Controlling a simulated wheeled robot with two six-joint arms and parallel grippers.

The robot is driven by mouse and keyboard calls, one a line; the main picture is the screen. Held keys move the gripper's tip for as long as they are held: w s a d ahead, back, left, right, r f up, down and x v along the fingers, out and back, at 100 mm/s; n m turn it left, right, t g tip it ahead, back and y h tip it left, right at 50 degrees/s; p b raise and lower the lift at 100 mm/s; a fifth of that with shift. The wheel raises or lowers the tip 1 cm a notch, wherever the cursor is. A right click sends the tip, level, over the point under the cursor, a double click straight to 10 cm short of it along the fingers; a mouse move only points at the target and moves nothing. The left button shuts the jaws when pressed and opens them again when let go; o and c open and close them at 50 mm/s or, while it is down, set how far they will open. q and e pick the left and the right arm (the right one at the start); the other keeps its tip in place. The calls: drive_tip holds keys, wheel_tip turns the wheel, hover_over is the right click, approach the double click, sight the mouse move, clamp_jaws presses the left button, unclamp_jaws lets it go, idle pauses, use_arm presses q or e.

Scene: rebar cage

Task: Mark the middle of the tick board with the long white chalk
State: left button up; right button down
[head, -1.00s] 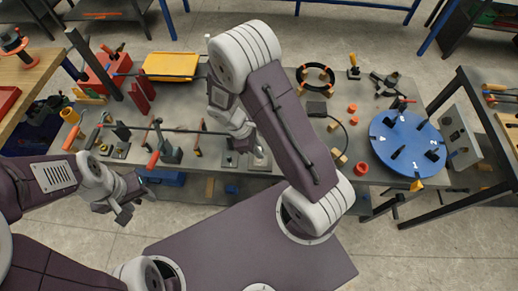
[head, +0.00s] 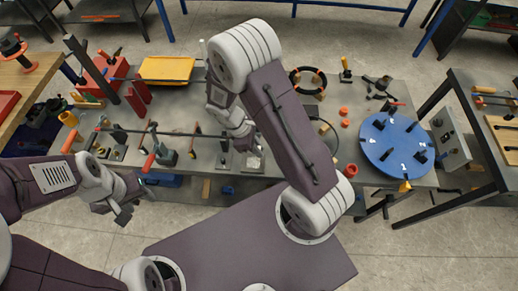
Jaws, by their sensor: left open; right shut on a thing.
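My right gripper (head: 246,143) is above the front of the grey workbench (head: 215,183), partly hidden by its own arm. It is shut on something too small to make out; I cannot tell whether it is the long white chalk. A small pale plate (head: 253,161) lies just below it on the bench. I cannot tell whether this plate is the tick board, and no ticks or mark can be read. My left gripper (head: 124,214) is open and empty, in front of the bench at the left, over the floor.
A long dark bar (head: 185,134) runs along the bench behind a red-handled vise-like tool (head: 165,155). A yellow tray (head: 166,69) is at the back. A blue numbered disc (head: 396,143) is at the right. A side table (head: 490,120) stands beyond it.

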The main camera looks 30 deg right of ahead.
wheel_tip(320, 180, up, 4)
drive_tip(key=p, duration=0.3)
drive_tip(key=shift+s+d+f, duration=0.1)
drive_tip(key=shift+f, duration=0.05)
drive_tip(key=shift+r+p, duration=0.6)
drive_tip(key=shift+r, duration=0.05)
drive_tip(key=shift+f, duration=0.1)
